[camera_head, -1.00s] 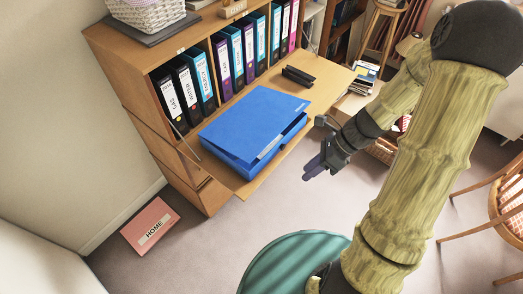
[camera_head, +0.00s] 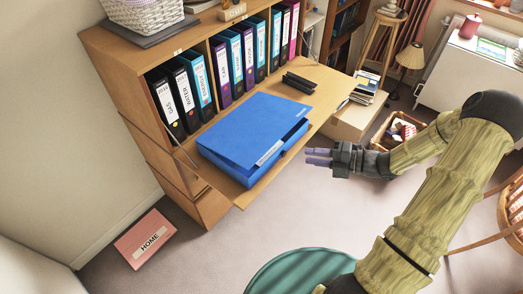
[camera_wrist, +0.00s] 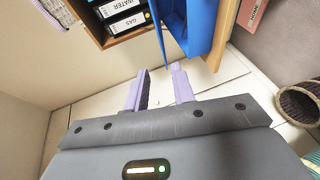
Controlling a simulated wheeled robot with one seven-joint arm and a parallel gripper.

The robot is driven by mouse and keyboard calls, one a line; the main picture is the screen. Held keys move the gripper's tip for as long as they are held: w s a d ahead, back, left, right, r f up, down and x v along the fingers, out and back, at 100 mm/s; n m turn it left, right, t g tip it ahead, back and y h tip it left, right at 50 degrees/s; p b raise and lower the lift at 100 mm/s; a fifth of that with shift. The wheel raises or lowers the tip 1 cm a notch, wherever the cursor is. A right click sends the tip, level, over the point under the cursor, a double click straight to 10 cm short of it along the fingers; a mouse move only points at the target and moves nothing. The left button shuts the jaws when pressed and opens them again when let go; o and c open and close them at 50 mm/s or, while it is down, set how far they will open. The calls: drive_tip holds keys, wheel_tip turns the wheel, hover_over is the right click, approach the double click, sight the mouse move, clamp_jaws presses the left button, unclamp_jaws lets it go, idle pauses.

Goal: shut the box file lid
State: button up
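The blue box file (camera_head: 250,130) lies on the fold-down desk flap (camera_head: 335,84) of the bureau. Its lid is slightly raised along the front, with a gap between lid and tray. In the wrist view, the lid (camera_wrist: 167,20) shows nearly edge-on beside the deeper tray (camera_wrist: 207,30), with space between them. My gripper (camera_head: 318,157) is off the flap's front edge, to the right of the box file, fingers pointing left towards it. In the wrist view its two lilac fingers (camera_wrist: 162,88) are apart with nothing between them. They appear clear of the box file.
Ring binders (camera_head: 205,75) stand in the bureau behind the box file. A black stapler-like object (camera_head: 299,82) lies on the flap. A pink HOME box (camera_head: 146,239) is on the floor. A teal round seat (camera_head: 298,270) stands in front, and a wooden chair is at right.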

sight(262, 150)
drive_tip(key=p+x, duration=0.1)
drive_tip(key=x, duration=1.6)
drive_tip(key=shift+a+f+p, duration=0.1)
drive_tip(key=shift+a+p, duration=0.05)
drive_tip(key=shift+p, duration=0.2)
clamp_jaws()
idle(0.6)
